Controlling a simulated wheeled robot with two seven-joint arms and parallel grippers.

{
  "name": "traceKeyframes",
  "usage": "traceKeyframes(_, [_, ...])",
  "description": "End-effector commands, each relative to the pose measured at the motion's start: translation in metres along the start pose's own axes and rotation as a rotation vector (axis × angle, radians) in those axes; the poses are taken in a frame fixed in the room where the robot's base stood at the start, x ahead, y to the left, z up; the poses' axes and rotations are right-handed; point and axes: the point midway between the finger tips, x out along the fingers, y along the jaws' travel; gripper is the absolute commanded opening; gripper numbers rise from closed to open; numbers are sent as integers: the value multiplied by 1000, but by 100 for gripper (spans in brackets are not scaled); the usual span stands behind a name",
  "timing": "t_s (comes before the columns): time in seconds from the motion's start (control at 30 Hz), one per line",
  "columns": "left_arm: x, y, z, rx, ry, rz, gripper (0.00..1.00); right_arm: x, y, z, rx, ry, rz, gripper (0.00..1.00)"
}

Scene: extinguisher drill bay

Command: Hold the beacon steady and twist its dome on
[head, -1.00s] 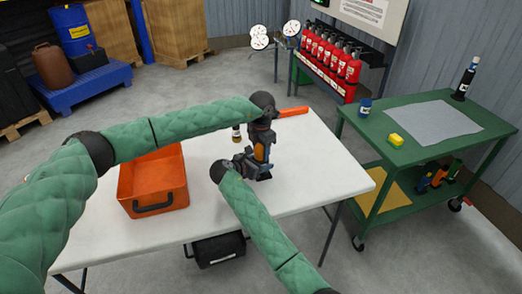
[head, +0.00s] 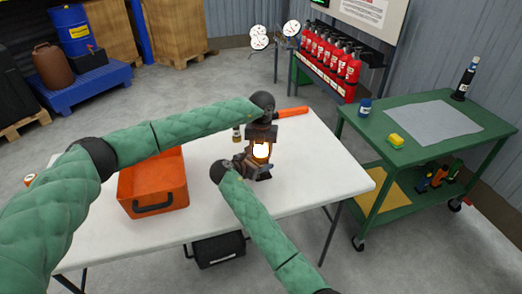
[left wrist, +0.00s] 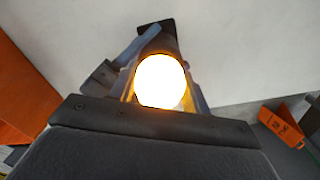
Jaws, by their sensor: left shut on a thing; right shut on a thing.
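The beacon (head: 261,151) stands upright over the white table, its dome glowing bright white and orange. My left gripper (head: 262,139) comes down from above and is shut on the dome. My right gripper (head: 253,166) reaches in from the front left, low down, and is shut on the beacon's lower part, mostly hidden by the jaws. In the left wrist view the glowing dome (left wrist: 160,82) fills the middle, with grey-blue jaw parts beside it. The seam between dome and base cannot be made out.
An open orange box (head: 152,205) stands left on the white table (head: 315,190). An orange bar (head: 292,112) lies behind the grippers, and a small bottle (head: 236,134) stands close to their left. A green cart (head: 375,140) is at the right.

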Motion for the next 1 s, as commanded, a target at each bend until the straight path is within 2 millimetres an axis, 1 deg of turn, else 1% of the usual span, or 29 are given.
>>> traceKeyframes(0.27, [-1, 1, 2, -56, -3, -1, 24, -1, 0, -1, -1, 1, 0, 20])
traceKeyframes(0.67, [-1, 1, 2, -59, -3, -1, 24, -1, 0, -1, -1, 1, 0, 20])
traceKeyframes(0.7, [-1, 1, 2, -59, -3, -1, 55, -1, 0, -1, -1, 1, 0, 20])
traceKeyframes(0.77, [-1, 1, 2, -59, -3, 0, 67, -1, 0, -1, -1, 1, 0, 20])
traceKeyframes(0.8, [-1, 1, 1, -59, -2, 0, 69, -1, 0, -1, -1, 1, 0, 20])
traceKeyframes(1.0, [0, 0, 1, -58, -1, 0, 69, 0, 0, -1, -1, 1, 0, 20])
